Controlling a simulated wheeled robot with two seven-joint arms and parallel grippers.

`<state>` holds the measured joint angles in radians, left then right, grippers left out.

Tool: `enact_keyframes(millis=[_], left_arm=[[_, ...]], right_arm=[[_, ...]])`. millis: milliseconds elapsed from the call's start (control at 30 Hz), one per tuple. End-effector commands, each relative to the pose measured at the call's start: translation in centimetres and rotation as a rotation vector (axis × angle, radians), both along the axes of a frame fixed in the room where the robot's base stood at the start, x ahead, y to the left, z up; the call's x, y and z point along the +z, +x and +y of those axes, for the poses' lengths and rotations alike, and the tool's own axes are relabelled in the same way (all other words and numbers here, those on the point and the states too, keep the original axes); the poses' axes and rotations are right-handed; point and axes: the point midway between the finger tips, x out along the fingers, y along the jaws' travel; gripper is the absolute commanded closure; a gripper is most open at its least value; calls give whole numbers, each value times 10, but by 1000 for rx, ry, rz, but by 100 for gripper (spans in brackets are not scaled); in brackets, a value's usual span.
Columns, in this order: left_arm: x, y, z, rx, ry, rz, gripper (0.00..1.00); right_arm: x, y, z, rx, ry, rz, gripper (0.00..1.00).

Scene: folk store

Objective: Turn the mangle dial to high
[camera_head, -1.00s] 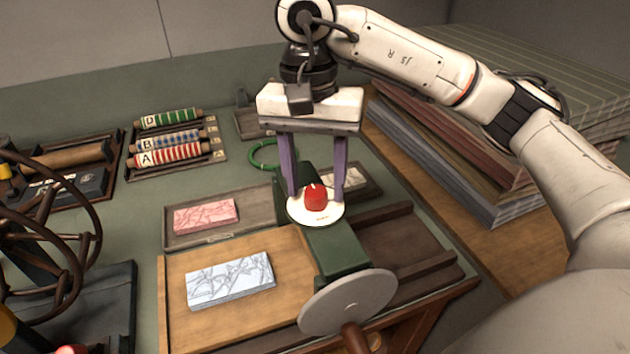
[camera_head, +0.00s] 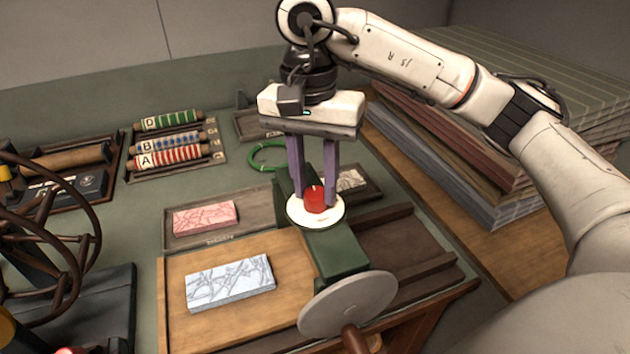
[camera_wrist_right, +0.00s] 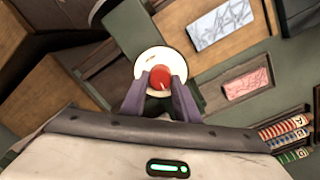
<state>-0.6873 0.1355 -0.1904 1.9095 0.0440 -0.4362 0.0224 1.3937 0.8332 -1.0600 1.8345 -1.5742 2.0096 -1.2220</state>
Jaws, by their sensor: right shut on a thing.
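The mangle dial is a red knob (camera_head: 316,200) on a round white plate (camera_head: 330,217), on top of the green mangle body (camera_head: 338,250). My right gripper (camera_head: 315,200) comes down from above with its two purple fingers shut on the red knob. In the right wrist view the knob (camera_wrist_right: 160,77) sits between the fingertips, and a thin pale pointer line shows on it. Dark marks on the white plate (camera_wrist_right: 150,58) are too small to read. My left gripper is not in view.
A crank disc (camera_head: 348,303) stands at the mangle's front. A blue-white block (camera_head: 230,283) and a pink block (camera_head: 205,217) lie to the left. Labelled rollers (camera_head: 170,155) sit in a rack behind. Stacked sheets (camera_head: 480,170) fill the right, below my arm.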

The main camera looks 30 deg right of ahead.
Motion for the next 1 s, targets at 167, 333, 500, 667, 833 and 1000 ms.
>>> enact_keyframes(millis=[167,333,500,667,833,1000], left_arm=[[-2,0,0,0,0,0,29],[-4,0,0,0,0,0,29],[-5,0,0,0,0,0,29],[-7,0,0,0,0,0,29],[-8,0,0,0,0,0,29],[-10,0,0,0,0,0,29]], right_arm=[[0,0,-1,-142,0,1,94],[0,0,-1,-302,0,1,94],[0,-1,-2,-464,0,1,94],[0,-1,-2,-616,1,1,94],[0,-1,-2,-778,1,0,94],[0,-2,-2,-939,0,0,94]])
